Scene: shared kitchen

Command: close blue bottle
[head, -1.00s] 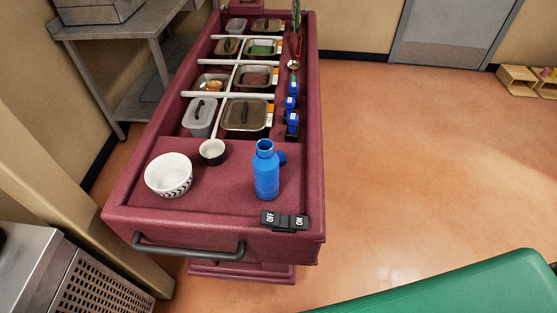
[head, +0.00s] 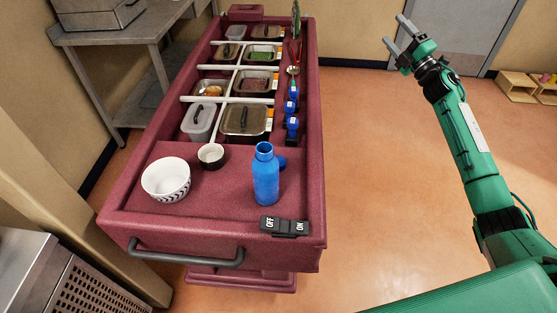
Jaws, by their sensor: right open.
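The blue bottle (head: 265,178) stands upright on the near end of the maroon cart. Its top is open, with no cap on it. A small blue round piece (head: 281,162), which looks like the cap, lies on the cart just behind and right of the bottle, partly hidden by it. My right gripper (head: 394,32) is open and empty, raised over the floor to the right of the cart, well away from the bottle. My left gripper is not in view.
The maroon cart (head: 130,210) also holds a patterned white bowl (head: 166,179), a small cup (head: 211,156) and several food containers. A black OFF/ON switch (head: 285,226) sits at its near right corner.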

